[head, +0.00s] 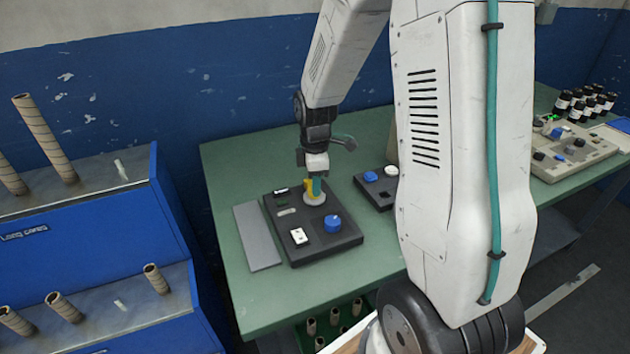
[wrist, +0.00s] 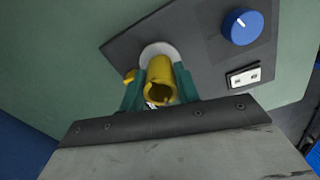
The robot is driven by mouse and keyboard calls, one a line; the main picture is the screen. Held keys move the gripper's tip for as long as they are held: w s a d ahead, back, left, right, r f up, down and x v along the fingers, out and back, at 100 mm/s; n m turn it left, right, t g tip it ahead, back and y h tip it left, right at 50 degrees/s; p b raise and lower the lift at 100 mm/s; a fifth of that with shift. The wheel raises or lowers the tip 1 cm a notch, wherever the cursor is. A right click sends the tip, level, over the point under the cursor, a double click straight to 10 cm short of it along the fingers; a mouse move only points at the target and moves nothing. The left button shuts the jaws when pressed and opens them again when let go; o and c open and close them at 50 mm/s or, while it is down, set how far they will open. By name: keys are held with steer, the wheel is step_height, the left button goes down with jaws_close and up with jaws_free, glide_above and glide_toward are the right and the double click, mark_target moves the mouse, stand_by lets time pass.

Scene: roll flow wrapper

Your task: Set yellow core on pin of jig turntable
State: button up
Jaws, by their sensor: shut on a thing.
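The yellow core (wrist: 160,80) is a short hollow tube held between the two green fingers of my gripper (wrist: 159,92). In the head view my gripper (head: 315,187) points down over the jig, and a bit of the yellow core (head: 308,185) shows beside a finger. The round pale turntable (head: 314,199) sits on the dark jig box (head: 340,245). In the wrist view the turntable (wrist: 153,50) shows just behind the core. The pin is hidden, so I cannot tell whether the core is around it or above it.
A smaller control box (head: 377,187) stands to the right. A blue rack (head: 95,230) with cardboard cores is at left.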

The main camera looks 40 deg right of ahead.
steer(key=shift+f, duration=0.1)
steer(key=o, duration=1.5)
steer(key=shift+r, duration=4.05)
